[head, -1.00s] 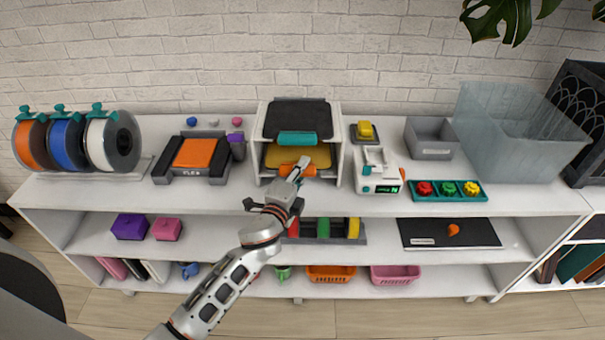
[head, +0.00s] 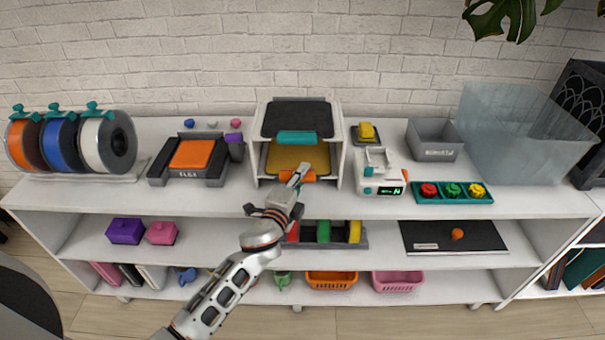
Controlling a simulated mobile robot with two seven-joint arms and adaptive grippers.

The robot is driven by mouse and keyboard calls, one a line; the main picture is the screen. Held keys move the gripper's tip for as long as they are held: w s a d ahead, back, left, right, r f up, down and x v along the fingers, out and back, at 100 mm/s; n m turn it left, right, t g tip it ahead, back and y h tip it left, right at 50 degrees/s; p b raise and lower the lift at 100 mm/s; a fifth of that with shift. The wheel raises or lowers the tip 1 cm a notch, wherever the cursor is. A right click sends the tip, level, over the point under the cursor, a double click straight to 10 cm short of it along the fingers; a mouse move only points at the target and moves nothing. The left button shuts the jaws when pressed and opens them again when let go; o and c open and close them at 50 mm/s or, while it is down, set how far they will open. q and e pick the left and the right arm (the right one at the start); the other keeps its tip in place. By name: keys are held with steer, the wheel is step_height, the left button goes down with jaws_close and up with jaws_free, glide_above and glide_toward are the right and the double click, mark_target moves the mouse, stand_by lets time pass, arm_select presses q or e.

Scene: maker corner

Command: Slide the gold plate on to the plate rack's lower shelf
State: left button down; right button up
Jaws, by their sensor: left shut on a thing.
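The plate rack (head: 343,160) is a white stand at the back middle of the top board. The gold plate (head: 290,155) lies in its lower shelf, with its orange handle (head: 311,176) at the front. A dark plate with a teal handle (head: 297,137) fills the upper shelf. My left gripper (head: 300,176) reaches in from the front and is shut on the gold plate's orange handle. The gripper hides part of the handle and the rack's front edge. My right gripper is not in view.
A white machine with a green display (head: 381,175) stands close right of the rack. A dark tray with an orange pad (head: 193,154) and a purple cup (head: 236,148) are to the left. The board in front of the rack is mostly clear.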

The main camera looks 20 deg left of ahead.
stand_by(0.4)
arm_select(q)
steer(key=c, duration=2)
jaws_free()
steer(key=shift+o, duration=0.2)
steer(key=o, duration=1.2)
steer(key=shift+f, duration=0.1)
